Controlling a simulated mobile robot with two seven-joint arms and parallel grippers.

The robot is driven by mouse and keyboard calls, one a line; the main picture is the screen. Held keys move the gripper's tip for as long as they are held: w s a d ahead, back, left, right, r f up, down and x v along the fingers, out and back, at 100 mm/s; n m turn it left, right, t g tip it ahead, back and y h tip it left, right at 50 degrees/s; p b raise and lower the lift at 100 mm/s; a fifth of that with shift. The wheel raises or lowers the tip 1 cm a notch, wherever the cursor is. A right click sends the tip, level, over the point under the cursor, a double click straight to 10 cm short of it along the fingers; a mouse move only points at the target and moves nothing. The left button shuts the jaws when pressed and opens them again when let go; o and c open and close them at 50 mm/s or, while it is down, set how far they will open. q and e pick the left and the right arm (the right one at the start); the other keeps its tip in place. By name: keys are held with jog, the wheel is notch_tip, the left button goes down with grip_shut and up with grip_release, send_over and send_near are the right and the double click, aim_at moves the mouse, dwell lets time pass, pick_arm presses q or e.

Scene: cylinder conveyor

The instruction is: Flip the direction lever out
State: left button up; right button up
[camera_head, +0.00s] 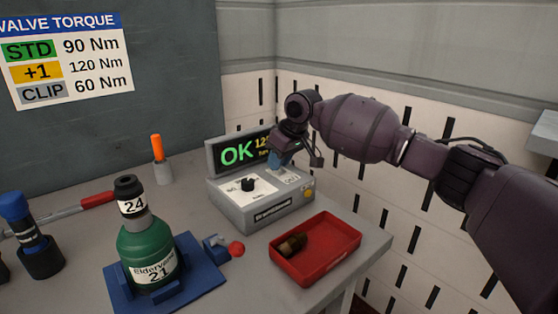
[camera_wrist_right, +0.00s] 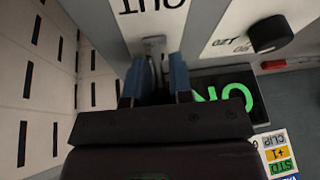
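The direction lever is a small light-grey piece (camera_wrist_right: 154,45) on the top of the grey control box (camera_head: 262,214), beside upside-down lettering that reads OUT in the right wrist view. In the head view my right gripper hides the lever. My right gripper (camera_head: 279,160) points down at the right part of the box top. In the wrist view its two blue fingers (camera_wrist_right: 158,82) stand apart, with the lever at or between their tips. Whether they touch it I cannot tell. My left gripper is not in view.
A black knob (camera_head: 248,184) is on the box, with a green OK display (camera_head: 238,152) behind. A red tray (camera_head: 318,254) holds a brown piece. A green bottle (camera_head: 147,252) stands in a blue fixture (camera_head: 195,283). An orange-topped stick (camera_head: 157,149) stands behind.

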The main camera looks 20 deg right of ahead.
jog(key=shift+s+r+t+p, duration=0.15)
jog(key=shift+r+t+p, duration=0.15)
jog(key=shift+p, duration=0.2)
grip_shut()
jog(key=shift+s+r+t+y+p, duration=0.15)
jog(key=shift+t+y+p, duration=0.15)
jog(key=shift+t+p, duration=0.3)
jog(key=shift+s+d+t+y+p, duration=0.2)
jog(key=shift+s+t+y+p, duration=0.15)
jog(key=shift+t+p, duration=0.65)
jog(key=shift+s+d+f+n+t+y+p, duration=0.15)
jog(key=shift+t+y+p, duration=0.15)
jog(key=shift+t, duration=0.2)
jog(key=shift+s+a+f+n+t+y+p, duration=0.1)
jog(key=shift+n+t+y+p, duration=0.05)
jog(key=shift+t+p, duration=0.3)
jog(key=t, duration=0.1)
jog(key=t+y, duration=0.1)
jog(key=shift+s+d+f+t, duration=0.2)
jog(key=shift+s+t, duration=0.15)
jog(key=shift+y, duration=0.3)
jog(key=shift+t, duration=0.3)
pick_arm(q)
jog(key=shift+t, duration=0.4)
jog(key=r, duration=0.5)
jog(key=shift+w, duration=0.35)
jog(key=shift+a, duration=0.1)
